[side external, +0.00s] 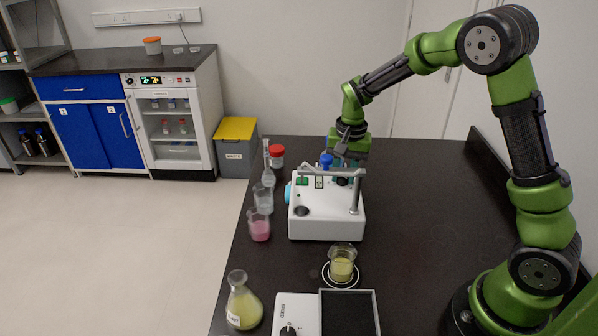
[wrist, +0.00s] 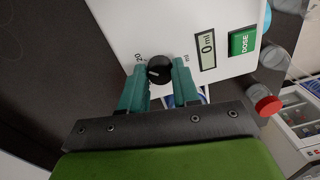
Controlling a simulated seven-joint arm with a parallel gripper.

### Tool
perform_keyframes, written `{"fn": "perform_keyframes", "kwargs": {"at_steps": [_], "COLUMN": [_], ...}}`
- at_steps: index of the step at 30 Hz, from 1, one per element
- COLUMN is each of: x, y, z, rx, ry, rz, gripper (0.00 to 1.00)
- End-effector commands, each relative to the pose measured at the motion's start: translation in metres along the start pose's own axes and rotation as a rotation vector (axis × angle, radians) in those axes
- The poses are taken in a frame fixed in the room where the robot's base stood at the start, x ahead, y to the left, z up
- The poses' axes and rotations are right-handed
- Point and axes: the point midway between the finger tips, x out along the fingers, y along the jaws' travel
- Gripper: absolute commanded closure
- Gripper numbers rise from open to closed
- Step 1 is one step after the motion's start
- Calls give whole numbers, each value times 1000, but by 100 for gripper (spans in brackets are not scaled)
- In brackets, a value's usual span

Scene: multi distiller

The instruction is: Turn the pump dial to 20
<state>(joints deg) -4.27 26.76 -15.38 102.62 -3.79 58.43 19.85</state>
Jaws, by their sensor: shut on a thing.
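The pump (side external: 325,222) is a white box with a grey bar across it, standing on the dark bench. In the wrist view its white panel (wrist: 152,25) carries a black round dial (wrist: 159,68) with a white pointer mark directed to the left and slightly down. My gripper also shows at the pump's far edge in the side view (side external: 345,170), partly hiding the dial.
The display (wrist: 206,50) reads 0 ml beside a green DOSE button (wrist: 243,41). A red-capped jar (side external: 277,157) and several beakers stand left of the pump. A yellow-filled beaker (side external: 342,266) stands in front. The bench right of the pump is clear.

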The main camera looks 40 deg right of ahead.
Motion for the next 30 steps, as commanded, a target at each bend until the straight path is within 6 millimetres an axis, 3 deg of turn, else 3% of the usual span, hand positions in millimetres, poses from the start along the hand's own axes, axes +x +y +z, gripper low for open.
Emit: {"fn": "perform_keyframes", "kwargs": {"at_steps": [22,23,27,30], "x": [-2,-2,-1,-1], "y": [-1,-1,0,0], "z": [0,0,0,0], "rx": [85,85,83,82], "ry": [4,4,4,4], "rz": [-3,-4,-3,-2], "gripper": [100,65,44,44]}}
